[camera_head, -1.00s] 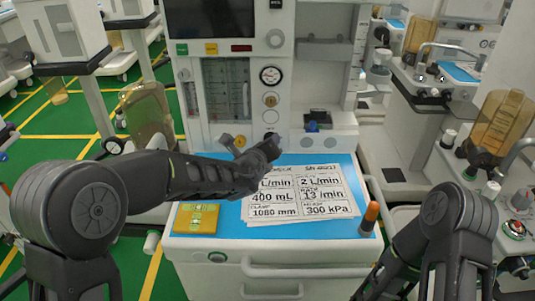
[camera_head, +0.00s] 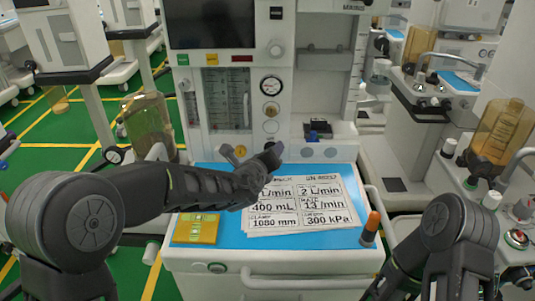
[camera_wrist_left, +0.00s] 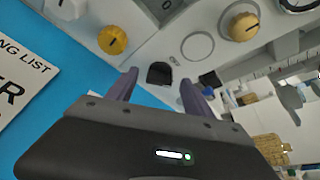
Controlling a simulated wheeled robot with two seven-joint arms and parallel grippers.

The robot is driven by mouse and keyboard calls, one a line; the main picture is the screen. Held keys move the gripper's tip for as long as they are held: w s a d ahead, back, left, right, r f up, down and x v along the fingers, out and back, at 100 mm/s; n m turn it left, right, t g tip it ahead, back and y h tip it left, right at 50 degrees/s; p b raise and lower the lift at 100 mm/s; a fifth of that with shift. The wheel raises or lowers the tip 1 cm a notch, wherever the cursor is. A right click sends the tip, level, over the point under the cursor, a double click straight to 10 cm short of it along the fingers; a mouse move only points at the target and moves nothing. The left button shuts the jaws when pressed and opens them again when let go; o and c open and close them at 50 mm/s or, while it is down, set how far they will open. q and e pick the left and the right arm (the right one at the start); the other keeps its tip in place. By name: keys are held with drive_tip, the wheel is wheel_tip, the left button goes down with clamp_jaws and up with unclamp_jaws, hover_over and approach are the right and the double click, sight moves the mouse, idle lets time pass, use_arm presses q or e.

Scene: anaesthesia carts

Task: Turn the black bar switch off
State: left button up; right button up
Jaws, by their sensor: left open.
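The black bar switch (camera_wrist_left: 159,73) is a small dark knob on the pale front panel of the anaesthesia machine, seen in the left wrist view. My left gripper (camera_wrist_left: 159,80) is open, with one finger on each side of the switch in that picture. Whether the fingers touch it cannot be told. In the head view my left gripper (camera_head: 272,155) is in front of the lower panel and hides most of the switch's area. My right arm (camera_head: 440,245) is at the lower right; its gripper is out of the picture.
A yellow knob (camera_wrist_left: 112,40) and a beige knob (camera_wrist_left: 242,27) flank the switch. Below is a blue worktop (camera_head: 215,240) with printed sheets (camera_head: 305,215), a yellow pad (camera_head: 195,229) and an orange-capped cylinder (camera_head: 370,228). A dark small box (camera_head: 318,128) sits on the right shelf.

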use_arm(q)
drive_tip(key=b+v, duration=0.1)
drive_tip(key=v, duration=0.6)
drive_tip(key=shift+s, duration=0.25)
